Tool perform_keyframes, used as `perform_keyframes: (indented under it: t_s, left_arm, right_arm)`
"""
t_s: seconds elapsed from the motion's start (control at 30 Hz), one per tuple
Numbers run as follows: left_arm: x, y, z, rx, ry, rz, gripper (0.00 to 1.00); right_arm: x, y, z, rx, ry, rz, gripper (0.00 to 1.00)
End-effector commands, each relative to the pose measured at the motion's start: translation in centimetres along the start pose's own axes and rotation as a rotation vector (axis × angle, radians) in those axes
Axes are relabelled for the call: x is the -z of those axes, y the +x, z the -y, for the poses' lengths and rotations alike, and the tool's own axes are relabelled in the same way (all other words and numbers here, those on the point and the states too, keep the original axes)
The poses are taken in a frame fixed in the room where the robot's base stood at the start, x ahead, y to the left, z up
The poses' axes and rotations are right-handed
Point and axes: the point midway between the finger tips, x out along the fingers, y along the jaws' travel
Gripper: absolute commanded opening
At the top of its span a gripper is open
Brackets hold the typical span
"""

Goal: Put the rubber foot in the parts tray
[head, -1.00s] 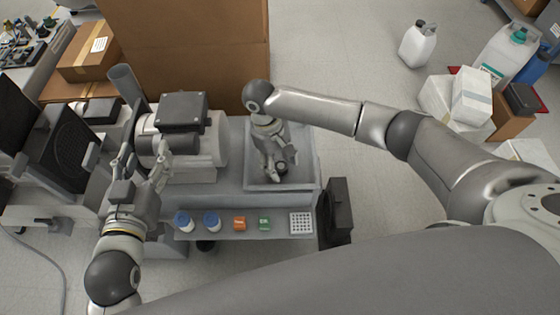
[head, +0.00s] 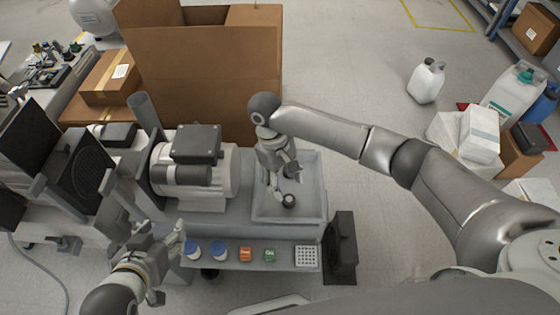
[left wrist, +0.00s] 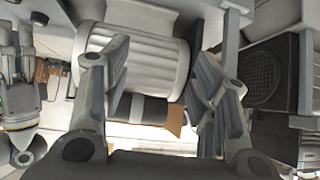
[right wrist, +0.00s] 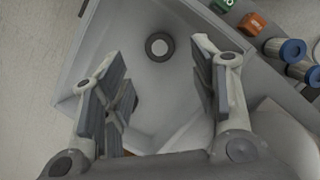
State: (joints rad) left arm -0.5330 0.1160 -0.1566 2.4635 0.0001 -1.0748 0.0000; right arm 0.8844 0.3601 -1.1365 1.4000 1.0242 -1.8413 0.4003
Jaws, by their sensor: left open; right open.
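The rubber foot (head: 288,200), a small dark ring with a light centre, lies on the floor of the grey parts tray (head: 318,184). The foot (right wrist: 160,47) also shows in the right wrist view, beyond my fingertips and apart from them. My right gripper (head: 283,177) is open and empty over the tray, a little behind the foot in the head view. My left gripper (head: 163,240) is open and empty, left of the small-parts shelf and in front of the compressor. In the left wrist view its fingers (left wrist: 160,65) frame a ribbed grey motor body.
The compressor motor (head: 195,170) stands left of the tray. A shelf (head: 230,265) in front holds blue-capped jars (head: 218,250), an orange block (head: 246,254), a green block (head: 270,255) and a white perforated block (head: 307,256). A large cardboard box (head: 200,70) stands behind.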

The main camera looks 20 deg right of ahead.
Motion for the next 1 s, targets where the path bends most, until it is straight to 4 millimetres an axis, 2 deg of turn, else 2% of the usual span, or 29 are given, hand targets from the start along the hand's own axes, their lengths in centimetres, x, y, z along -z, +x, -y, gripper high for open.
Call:
perform_keyframes:
  t_s: [0.3, 0.5, 0.63, 0.87, 1.0]
  left_arm:
    - [-5.8, -2.3, 0.7, 0.016, -0.007, 0.294, 0.54]
    - [-8.4, -3.9, 1.0, 0.023, -0.011, 0.427, 0.54]
    - [-9.3, -4.4, 1.1, 0.025, -0.013, 0.471, 0.54]
    - [-9.7, -4.6, 1.1, 0.026, -0.013, 0.488, 0.54]
    - [-9.6, -4.6, 1.1, 0.026, -0.013, 0.487, 0.54]
  right_arm:
    - [0.0, -3.7, 0.0, 0.0, 0.0, 0.0, 0.54]
    - [0.0, -5.3, 0.0, 0.0, 0.0, 0.001, 0.54]
    - [0.0, -5.7, 0.0, 0.0, 0.0, 0.002, 0.54]
    - [0.0, -5.7, 0.2, 0.003, -0.003, 0.0, 0.54]
    - [-0.2, -4.2, 2.2, 0.034, -0.043, -0.032, 0.54]
